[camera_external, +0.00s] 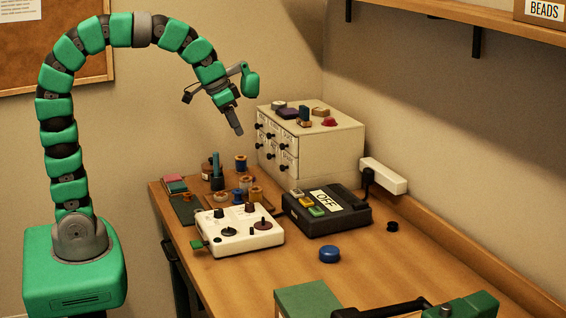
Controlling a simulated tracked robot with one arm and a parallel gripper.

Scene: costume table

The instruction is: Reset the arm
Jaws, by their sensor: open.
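My arm is green and segmented. It rises from its green base at the left and arches over to the right. My gripper (236,128) hangs in the air at the arm's end, pointing down, in front of the white drawer cabinet and above the back of the table. It is open and I see nothing held in it. It appears apart from everything on the table.
The wooden table (228,280) bears a white control box (265,238), a black box marked OFF (345,220), thread spools (241,163) and a blue round lid (329,254). The drawer cabinet (338,150) has small items on top. A shelf (440,12) overhangs at the upper right.

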